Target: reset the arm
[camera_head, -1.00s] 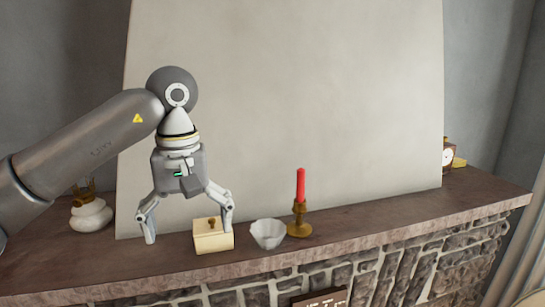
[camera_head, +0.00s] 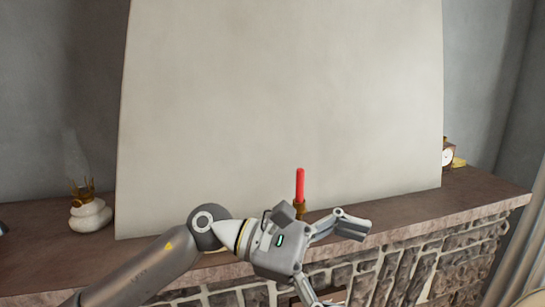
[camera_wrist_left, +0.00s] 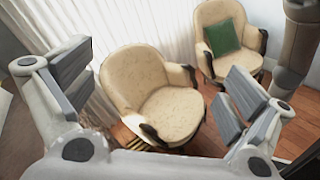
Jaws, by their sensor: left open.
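My left gripper (camera_head: 338,260) is open and empty in the head view. My left arm comes in from the bottom left and crosses in front of the shelf. My right gripper is not in view.
A red candle (camera_head: 300,184) stands on the mantel behind my gripper, its holder partly hidden. A white pot (camera_head: 91,215) is at left and a clock (camera_head: 447,155) at right. Beige armchairs (camera_wrist_left: 150,75) and a green cushion (camera_wrist_left: 222,38) show in the wrist view.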

